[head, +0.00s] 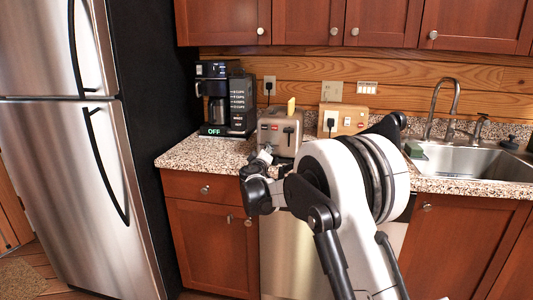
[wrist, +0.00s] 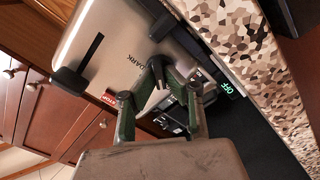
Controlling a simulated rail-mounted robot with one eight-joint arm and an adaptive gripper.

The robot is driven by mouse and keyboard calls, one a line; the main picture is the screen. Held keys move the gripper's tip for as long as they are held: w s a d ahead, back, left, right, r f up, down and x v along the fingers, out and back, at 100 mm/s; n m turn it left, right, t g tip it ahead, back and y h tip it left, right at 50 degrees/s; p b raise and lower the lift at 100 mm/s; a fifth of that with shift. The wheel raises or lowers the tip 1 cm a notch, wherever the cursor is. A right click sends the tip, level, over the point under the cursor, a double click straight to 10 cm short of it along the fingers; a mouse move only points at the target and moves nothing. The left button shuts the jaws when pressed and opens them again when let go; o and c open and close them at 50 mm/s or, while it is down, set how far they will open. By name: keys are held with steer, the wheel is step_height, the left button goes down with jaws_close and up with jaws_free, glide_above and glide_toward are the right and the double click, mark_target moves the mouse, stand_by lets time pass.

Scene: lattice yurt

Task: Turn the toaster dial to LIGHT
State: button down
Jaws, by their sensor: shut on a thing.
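The silver toaster (head: 280,119) stands on the counter, right of the coffee maker, with a yellowish slice sticking out of its top. The wrist view shows its front panel (wrist: 110,45) turned sideways, with a dark lever in a slot and the word DARK readable. My gripper (head: 262,157) is at the lower left of the toaster's front. In the wrist view my gripper (wrist: 163,76) is shut at the panel beside the DARK label, on the dial. The fingers mostly hide the dial, so its pointer setting and the LIGHT label cannot be seen.
A black coffee maker (head: 226,101) with a lit green OFF display stands left of the toaster. A tan box (head: 344,119) stands to its right, then the sink (head: 470,157). The granite counter (head: 200,153) edge runs below my gripper. The fridge (head: 70,150) is at far left.

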steer(key=shift+n, duration=0.3)
stand_by(0.4)
steer(key=c, duration=1.8)
jaws_free()
steer(key=s, duration=0.4)
steer(key=s+a, duration=0.1)
steer(key=s, duration=0.7)
steer(key=shift+a, duration=0.2)
